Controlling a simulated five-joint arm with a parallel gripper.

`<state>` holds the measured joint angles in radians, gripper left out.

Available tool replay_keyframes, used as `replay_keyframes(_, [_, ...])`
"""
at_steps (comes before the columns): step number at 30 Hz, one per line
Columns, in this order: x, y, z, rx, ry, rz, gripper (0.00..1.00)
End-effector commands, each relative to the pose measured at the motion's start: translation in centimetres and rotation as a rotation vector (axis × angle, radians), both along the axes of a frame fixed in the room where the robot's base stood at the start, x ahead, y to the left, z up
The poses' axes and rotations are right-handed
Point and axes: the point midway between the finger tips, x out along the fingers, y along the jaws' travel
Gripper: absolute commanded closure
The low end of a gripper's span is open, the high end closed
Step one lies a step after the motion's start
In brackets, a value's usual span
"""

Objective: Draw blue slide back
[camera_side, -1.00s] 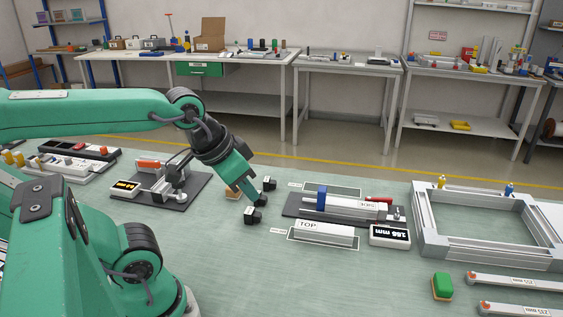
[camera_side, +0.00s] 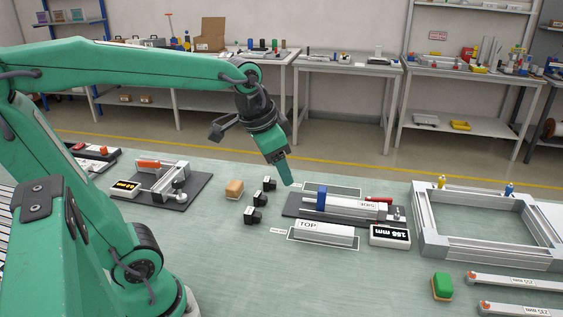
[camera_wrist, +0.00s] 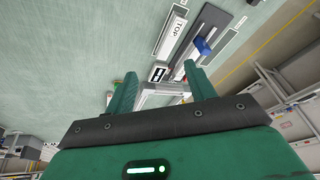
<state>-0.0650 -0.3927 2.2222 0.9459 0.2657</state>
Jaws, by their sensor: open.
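The blue slide (camera_side: 322,198) stands upright near the left end of a silver rail (camera_side: 352,207) on a dark base plate (camera_side: 292,207). In the wrist view the blue slide (camera_wrist: 203,45) shows beyond the fingers, toward the upper right. My gripper (camera_side: 288,184) is above the left end of that base plate, to the left of the blue slide and apart from it. In the wrist view my gripper (camera_wrist: 162,85) has its two green fingers spread, with nothing held between them. The side view does not show the finger gap clearly.
A display reading 166 mm (camera_side: 390,235) and a bar marked TOP (camera_side: 324,233) lie in front of the base plate. A silver frame (camera_side: 430,238) stands to the right.

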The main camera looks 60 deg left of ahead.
Motion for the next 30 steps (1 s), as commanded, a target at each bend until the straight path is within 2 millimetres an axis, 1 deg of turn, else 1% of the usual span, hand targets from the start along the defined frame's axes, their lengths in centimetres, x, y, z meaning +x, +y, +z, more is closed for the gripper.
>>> replay_keyframes(1, [1.0,0.3,-0.1,0.008,0.017,-0.016,0.45])
replay_keyframes(8, [5.2,1.8,-0.7,0.043,0.08,-0.105,0.45])
replay_keyframes(14, [8.8,3.2,-2.0,0.065,0.134,-0.185,0.45])
replay_keyframes(23, [14.0,5.7,-5.2,0.086,0.215,-0.307,0.45])
replay_keyframes(30, [17.6,8.0,-8.8,0.092,0.276,-0.408,0.45])
